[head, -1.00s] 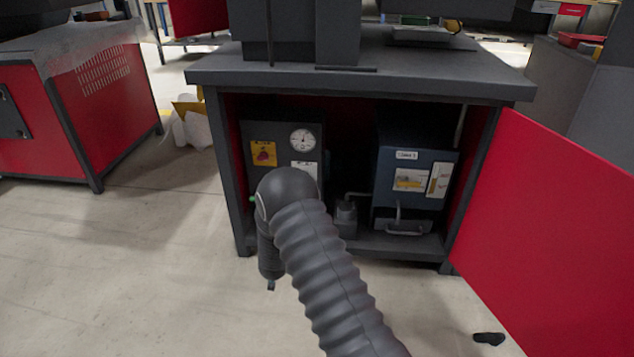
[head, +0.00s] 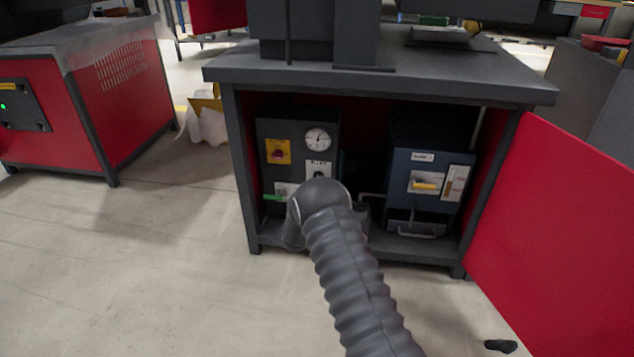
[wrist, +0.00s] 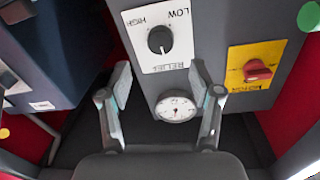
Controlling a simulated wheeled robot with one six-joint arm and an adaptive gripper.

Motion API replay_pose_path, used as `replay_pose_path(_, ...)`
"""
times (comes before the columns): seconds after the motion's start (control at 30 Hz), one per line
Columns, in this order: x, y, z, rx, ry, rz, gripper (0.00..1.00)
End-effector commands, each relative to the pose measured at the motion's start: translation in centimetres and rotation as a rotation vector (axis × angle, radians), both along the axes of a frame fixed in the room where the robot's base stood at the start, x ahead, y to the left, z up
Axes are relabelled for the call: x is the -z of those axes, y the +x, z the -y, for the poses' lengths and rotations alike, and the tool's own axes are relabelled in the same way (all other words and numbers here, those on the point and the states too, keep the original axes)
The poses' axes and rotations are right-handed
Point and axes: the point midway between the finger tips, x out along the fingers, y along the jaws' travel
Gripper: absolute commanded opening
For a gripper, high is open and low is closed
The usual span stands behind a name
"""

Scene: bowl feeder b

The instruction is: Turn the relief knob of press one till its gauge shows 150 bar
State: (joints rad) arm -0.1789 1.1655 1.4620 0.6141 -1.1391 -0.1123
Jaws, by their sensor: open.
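The dark control box stands inside the open cabinet. Its round white gauge (head: 317,139) sits above the white plate (head: 319,170) that bears the relief knob. The wrist view shows the scene upside down, with the black relief knob (wrist: 160,40) between the words HIGH and LOW. The gauge (wrist: 176,107) also shows there, its reading too small to tell. My gripper (wrist: 162,72) is open and empty, its fingers pointing toward the box on either side of the gauge, apart from the knob. In the head view my arm hides the gripper.
A yellow plate with a red switch (wrist: 257,71) is beside the gauge. A blue-grey unit (head: 432,160) stands to the right. The open red door (head: 560,230) bounds the right side; floor at left is clear.

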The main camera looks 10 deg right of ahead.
Motion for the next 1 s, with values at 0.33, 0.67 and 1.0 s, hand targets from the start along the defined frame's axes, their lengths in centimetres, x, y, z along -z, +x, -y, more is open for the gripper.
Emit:
replay_pose_path(0.33,0.1,5.1,1.9,-0.001,0.000,0.000,0.64)
replay_pose_path(0.67,0.0,6.7,2.6,-0.001,-0.001,-0.001,0.64)
replay_pose_path(1.0,0.0,6.7,2.6,-0.001,-0.001,-0.001,0.39)
